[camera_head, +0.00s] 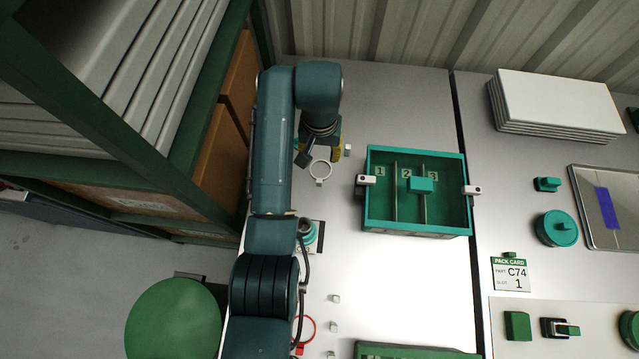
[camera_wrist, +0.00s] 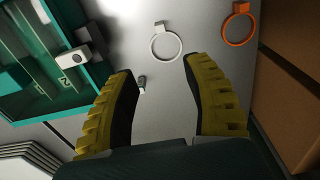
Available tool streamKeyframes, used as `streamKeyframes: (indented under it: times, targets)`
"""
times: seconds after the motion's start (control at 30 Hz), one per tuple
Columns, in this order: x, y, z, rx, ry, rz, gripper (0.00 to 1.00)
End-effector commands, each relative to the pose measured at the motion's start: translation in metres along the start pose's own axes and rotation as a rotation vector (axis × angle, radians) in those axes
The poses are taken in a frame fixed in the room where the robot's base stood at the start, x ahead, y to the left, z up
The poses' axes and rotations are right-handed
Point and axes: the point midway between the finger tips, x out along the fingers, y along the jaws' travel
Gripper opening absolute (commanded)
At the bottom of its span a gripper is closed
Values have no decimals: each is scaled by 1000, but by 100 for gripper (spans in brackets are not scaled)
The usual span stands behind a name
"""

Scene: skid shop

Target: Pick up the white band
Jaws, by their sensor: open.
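The white band (camera_head: 320,170) is a thin ring with a small square tab, lying flat on the grey bench. It also shows in the wrist view (camera_wrist: 168,45), top centre, with its tab at the upper left. My gripper (camera_wrist: 163,75) is open and empty, its two yellow ridged fingers apart. The band shows between and beyond the fingertips and is not between the pads. In the head view my gripper (camera_head: 320,147) is just behind the band, partly hidden by my arm.
A green tray (camera_head: 368,208) with numbered compartments stands right of the band. A small light block (camera_head: 347,150) lies near my fingers. An orange ring (camera_wrist: 226,32) lies near the band in the wrist view. A red ring (camera_head: 312,332) lies nearer the front. Brown boxes (camera_head: 222,158) line the left.

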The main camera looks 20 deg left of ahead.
Motion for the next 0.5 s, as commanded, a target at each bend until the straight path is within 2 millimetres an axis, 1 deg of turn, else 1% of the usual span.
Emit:
streamKeyframes:
  times: [0.03,0.17,0.4,0.5]
  targets:
    - [8,-2,2,-4,-19,1,50]
    - [28,-3,6,-6,-36,2,50]
    - [89,-3,8,-5,-36,2,50]
    - [107,-3,8,-5,-32,1,50]
